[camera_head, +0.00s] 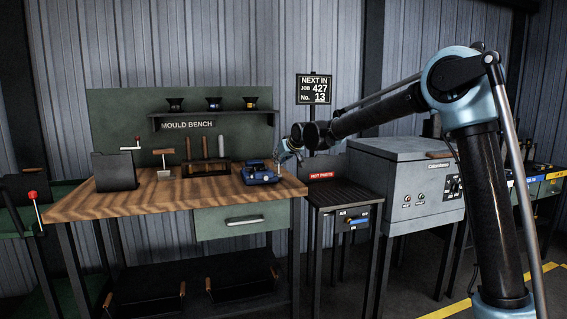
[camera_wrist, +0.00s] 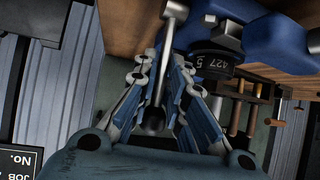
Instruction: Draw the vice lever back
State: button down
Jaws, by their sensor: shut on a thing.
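The blue vice (camera_head: 262,175) sits on the right end of the wooden bench top. The vice lever (camera_wrist: 172,30) is a metal bar with a round silver end at the top and a dark end lower down, between my fingers. My gripper (camera_wrist: 165,68) is shut on the lever. In the head view my gripper (camera_head: 285,153) is just behind and right of the vice, and the lever is too small to make out clearly.
The bench (camera_head: 150,199) holds a dark block (camera_head: 114,172), a wooden-handled tool (camera_head: 164,156) and a tool rack (camera_head: 208,168). A shelf (camera_head: 212,114) with small dark cups is above. Right stand a hot-parts table (camera_head: 343,193) and a grey oven (camera_head: 405,178).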

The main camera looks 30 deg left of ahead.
jog(key=shift+w+r, duration=0.3)
jog(key=shift+w, duration=0.15)
jog(key=c, duration=1.7)
grip_release()
jog(key=shift+s+a, duration=0.1)
jog(key=shift+s+f, duration=0.1)
jog(key=v, duration=1.1)
jog(key=shift+s+d+r, duration=0.1)
jog(key=shift+d+r, duration=0.2)
